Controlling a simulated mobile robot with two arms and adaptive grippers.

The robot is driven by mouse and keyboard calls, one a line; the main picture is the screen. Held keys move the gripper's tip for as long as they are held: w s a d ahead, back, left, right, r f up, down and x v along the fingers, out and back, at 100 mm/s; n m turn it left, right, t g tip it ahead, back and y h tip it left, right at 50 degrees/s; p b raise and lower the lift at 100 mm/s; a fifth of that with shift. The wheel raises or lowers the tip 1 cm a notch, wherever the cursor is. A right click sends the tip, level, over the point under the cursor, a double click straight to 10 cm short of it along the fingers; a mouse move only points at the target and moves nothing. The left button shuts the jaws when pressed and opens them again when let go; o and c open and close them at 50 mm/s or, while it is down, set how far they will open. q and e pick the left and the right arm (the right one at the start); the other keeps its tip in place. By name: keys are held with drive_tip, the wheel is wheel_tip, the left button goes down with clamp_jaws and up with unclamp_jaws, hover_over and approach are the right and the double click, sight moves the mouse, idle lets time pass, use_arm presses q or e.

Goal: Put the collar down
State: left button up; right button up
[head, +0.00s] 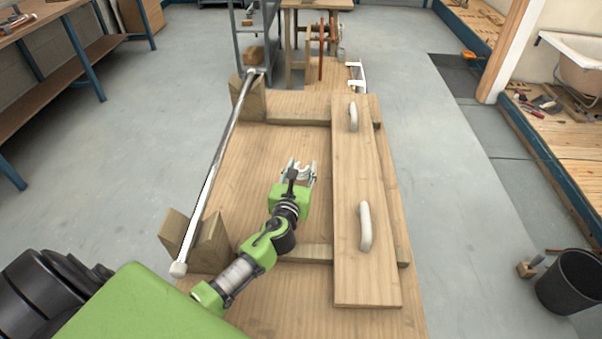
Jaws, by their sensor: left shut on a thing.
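My left gripper (299,176) is over the middle of the wooden bench top (246,160). It is shut on a small whitish curved piece, which looks like the collar (304,167), between its fingertips. The fingers hide part of the collar. I cannot tell whether the collar touches the wood or hangs just above it. My right gripper is not in view.
A long metal pipe (218,165) rests in wooden V-blocks (208,245) left of my gripper. A plank (358,190) with two pale handles lies to the right. Bare wood lies between them. A black bucket (571,282) stands on the floor at right.

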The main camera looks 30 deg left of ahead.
use_arm(q)
drive_tip(key=shift+f, duration=0.5)
drive_tip(key=shift+f+b, duration=0.5)
drive_tip(key=shift+f, duration=0.1)
drive_tip(key=o, duration=1)
drive_tip(key=shift+c, duration=0.2)
